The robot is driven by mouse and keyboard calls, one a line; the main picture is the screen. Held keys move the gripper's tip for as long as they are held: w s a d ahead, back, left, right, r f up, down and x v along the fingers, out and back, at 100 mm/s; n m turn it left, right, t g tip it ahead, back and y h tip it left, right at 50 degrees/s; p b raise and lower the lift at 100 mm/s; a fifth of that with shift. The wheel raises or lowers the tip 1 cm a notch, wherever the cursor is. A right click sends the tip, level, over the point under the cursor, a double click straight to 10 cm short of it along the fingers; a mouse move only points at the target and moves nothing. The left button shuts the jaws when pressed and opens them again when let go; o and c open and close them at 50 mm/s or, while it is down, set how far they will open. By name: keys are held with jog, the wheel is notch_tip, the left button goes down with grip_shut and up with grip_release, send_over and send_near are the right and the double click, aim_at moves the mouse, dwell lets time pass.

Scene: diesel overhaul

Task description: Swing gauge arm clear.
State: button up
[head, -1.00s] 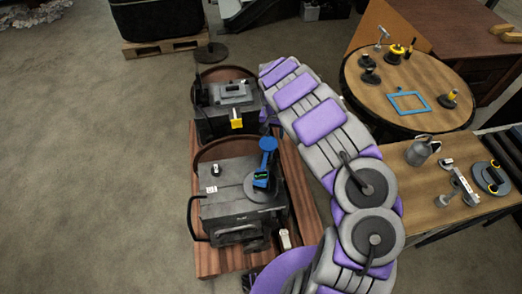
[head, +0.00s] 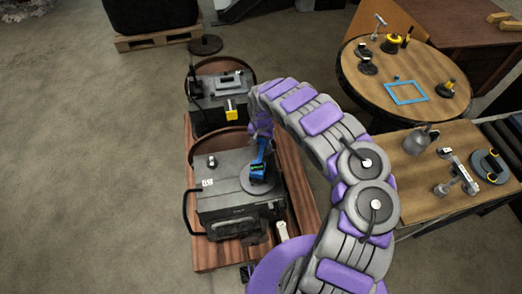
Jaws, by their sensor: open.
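The blue gauge arm (head: 261,156) stands on top of the nearer grey engine block (head: 225,186). Its lower end, with a dark display showing green, sits by a round grey disc (head: 258,182) on the block's top. My gripper (head: 262,137) is at the end of my purple and grey arm, which curls down from the right. It is at the upper end of the gauge arm and hides its round blue head. It is open. The fingertips are small and partly hidden, so I cannot tell whether they touch the gauge arm.
A second grey block (head: 219,104) with a yellow part (head: 231,115) stands behind on the wooden pallet (head: 302,190). A round table (head: 432,78) with a blue frame (head: 406,93) and a wooden bench (head: 425,190) with tools stand right. The floor at left is clear.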

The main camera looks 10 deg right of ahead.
aim_at(261, 150)
notch_tip(261, 150, down, 6)
jog(key=shift+r+b, duration=0.1)
jog(key=shift+b, duration=0.55)
jog(key=shift+c, duration=0.4)
grip_shut()
